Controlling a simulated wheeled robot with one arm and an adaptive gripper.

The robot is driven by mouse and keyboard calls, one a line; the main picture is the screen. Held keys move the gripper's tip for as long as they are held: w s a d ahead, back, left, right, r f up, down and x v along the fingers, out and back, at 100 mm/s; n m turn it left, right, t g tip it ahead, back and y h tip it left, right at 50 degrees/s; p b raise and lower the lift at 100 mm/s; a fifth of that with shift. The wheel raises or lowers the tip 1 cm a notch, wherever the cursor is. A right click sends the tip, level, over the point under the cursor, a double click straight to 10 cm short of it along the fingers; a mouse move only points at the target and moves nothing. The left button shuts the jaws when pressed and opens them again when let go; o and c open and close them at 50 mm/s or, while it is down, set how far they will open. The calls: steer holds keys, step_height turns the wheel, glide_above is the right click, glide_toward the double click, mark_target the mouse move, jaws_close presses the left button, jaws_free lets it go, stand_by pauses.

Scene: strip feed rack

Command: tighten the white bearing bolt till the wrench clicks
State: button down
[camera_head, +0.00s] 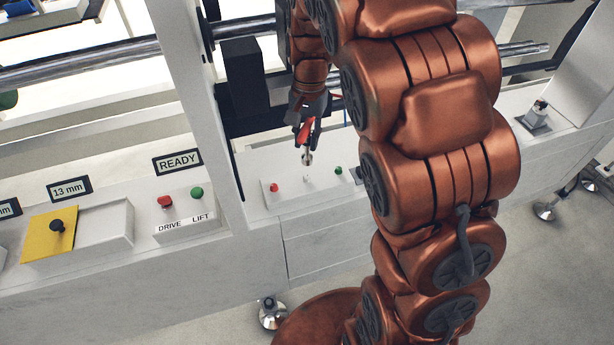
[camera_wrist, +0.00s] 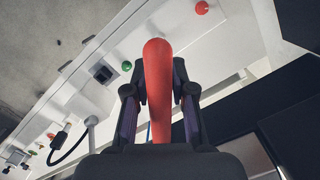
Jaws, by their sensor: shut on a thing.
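My gripper (camera_head: 308,128) is shut on the red handle of a wrench (camera_wrist: 158,85). The wrench's metal head (camera_head: 307,158) points down over a pale block. On that block sit a red bolt (camera_head: 274,187), a small white bolt (camera_head: 307,179) and a green bolt (camera_head: 339,170) in a row. The wrench head appears just above the white bolt with a small gap in the picture; I cannot tell the true height. In the wrist view, the red bolt (camera_wrist: 202,8) and green bolt (camera_wrist: 126,66) show either side of the handle, and the white bolt is hidden.
To the left stand a button box (camera_head: 185,215) labelled DRIVE and LIFT, a READY display (camera_head: 177,162) and a yellow plate (camera_head: 50,232) with a black knob. A black upright (camera_head: 243,80) and a metal rail (camera_head: 100,62) lie behind. A white post (camera_head: 215,150) stands left of the block.

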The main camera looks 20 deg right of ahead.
mark_target(306, 157)
steer(key=shift+f+b, duration=0.75)
steer(key=shift+f, duration=1.55)
steer(key=shift+f+b, duration=0.35)
steer(key=shift+f, duration=0.8)
steer(key=shift+r+m+p, duration=0.1)
steer(key=shift+m+p, duration=0.65)
steer(key=shift+m, duration=0.65)
steer(key=shift+m+t+p, duration=0.3)
steer(key=shift+m+p, duration=0.6)
steer(key=shift+m, duration=0.7)
steer(key=shift+w+m+y, duration=0.1)
steer(key=shift+m+y, duration=0.2)
steer(key=shift+m, duration=0.1)
steer(key=shift+a, duration=0.1)
steer(key=shift+n+b, duration=0.3)
steer(key=shift+n, duration=0.9)
